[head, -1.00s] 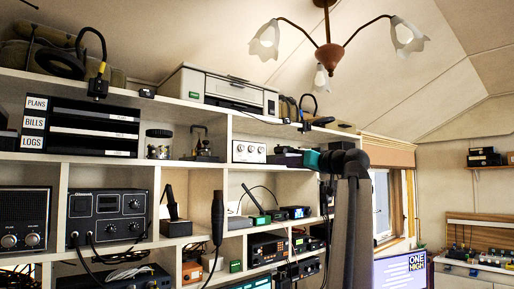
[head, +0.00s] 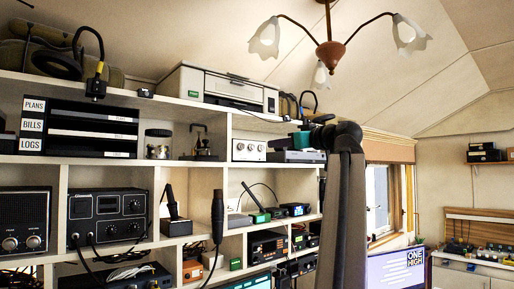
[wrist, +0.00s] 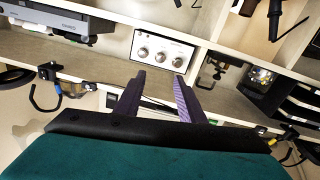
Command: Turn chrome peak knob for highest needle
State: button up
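A white box with a row of three chrome knobs stands in an upper cubby; its front panel (head: 249,150) shows in the head view and, turned over, in the wrist view (wrist: 162,51). The knob labels are too small to read, so I cannot tell which is the peak knob. No needle can be made out on the box. My gripper (wrist: 160,82) is open and empty, its two purple-grey fingers apart and pointing toward the box without visibly touching it. In the head view my teal gripper body is to the right of the box.
A printer (head: 224,87) stands on the shelf top above. A small brass-and-black instrument (head: 201,143) is to the left. A black microphone (head: 217,217) rises in front of the lower shelves.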

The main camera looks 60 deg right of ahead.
aim_at(253, 147)
jog(key=p+x, duration=0.2)
jog(key=x, duration=1)
jog(key=shift+r, duration=0.15)
jog(key=shift+p+x, duration=0.4)
jog(key=shift+x, duration=0.45)
jog(key=shift+c, duration=0.2)
grip_shut()
